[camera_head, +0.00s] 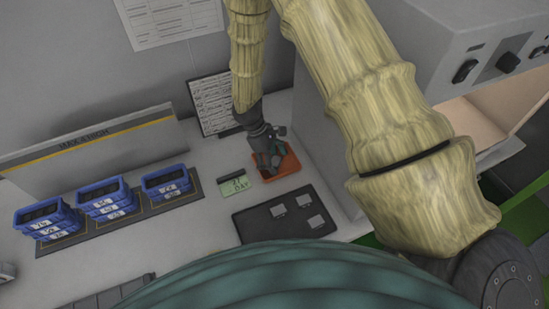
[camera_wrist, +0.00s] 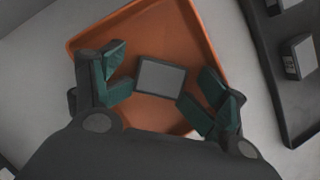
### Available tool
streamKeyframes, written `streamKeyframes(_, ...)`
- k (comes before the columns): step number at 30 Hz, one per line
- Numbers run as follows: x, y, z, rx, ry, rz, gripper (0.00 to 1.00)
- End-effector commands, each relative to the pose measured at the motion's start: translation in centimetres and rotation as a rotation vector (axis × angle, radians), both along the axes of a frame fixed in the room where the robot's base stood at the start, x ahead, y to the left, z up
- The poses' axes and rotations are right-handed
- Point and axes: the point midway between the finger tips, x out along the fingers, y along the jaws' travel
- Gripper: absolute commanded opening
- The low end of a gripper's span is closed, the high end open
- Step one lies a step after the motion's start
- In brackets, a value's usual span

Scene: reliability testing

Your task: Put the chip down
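My gripper (camera_head: 273,161) reaches down over an orange tray (camera_head: 288,167) on the bench in the head view. In the wrist view my gripper (camera_wrist: 160,93) has its two green-padded fingers spread apart, one on each side of the chip (camera_wrist: 161,77). The chip is a small grey square with a dark edge. It appears to lie on the floor of the orange tray (camera_wrist: 146,28), with a gap between it and each finger. The chip is hidden behind my gripper in the head view.
A dark tray (camera_head: 247,224) with several grey chips lies in front of the orange tray. A green label card (camera_head: 233,185) is to its left. Blue stacked bins (camera_head: 104,198) stand further left. A grey machine side (camera_head: 327,165) rises close on the right.

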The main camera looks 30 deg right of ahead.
Motion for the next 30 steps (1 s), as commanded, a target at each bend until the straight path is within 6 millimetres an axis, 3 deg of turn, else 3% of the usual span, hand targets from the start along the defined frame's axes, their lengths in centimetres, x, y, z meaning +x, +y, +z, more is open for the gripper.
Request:
streamKeyframes(15,0.2,-0.1,0.6,-0.001,-0.004,0.000,0.66)
streamKeyframes(30,1.7,1.2,6.0,-0.002,-0.006,0.000,0.66)
